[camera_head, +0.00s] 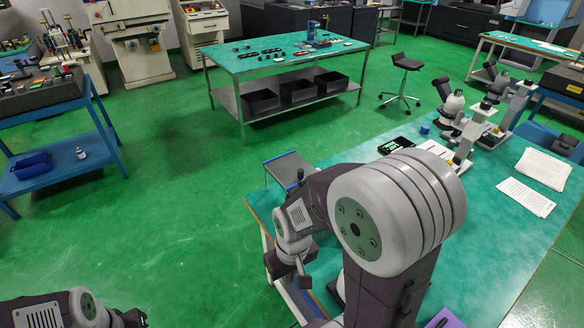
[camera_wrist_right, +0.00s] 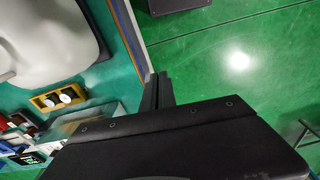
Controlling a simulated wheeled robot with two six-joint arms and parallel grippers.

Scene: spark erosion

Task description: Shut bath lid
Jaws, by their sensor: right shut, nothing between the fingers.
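I cannot make out the bath or its lid for sure in either view. My right arm covers a large part of the near bench in the head view. A pale grey, box-like thing (camera_wrist_right: 88,116) shows partly beside the bench edge in the right wrist view, but I cannot tell what it is. My right gripper (camera_head: 303,280) points down at the left edge of the near bench. In the right wrist view its fingers (camera_wrist_right: 157,92) are together with nothing between them. My left arm shows at the bottom left of the head view, its gripper out of sight.
The near green bench (camera_head: 490,245) holds microscopes (camera_head: 468,115), papers (camera_head: 543,168) and a dark display (camera_head: 394,146). A yellow tray (camera_wrist_right: 58,98) with white round pieces lies on it. A grey platform (camera_head: 287,168) stands by its left edge. Green floor (camera_head: 180,210) is open leftward.

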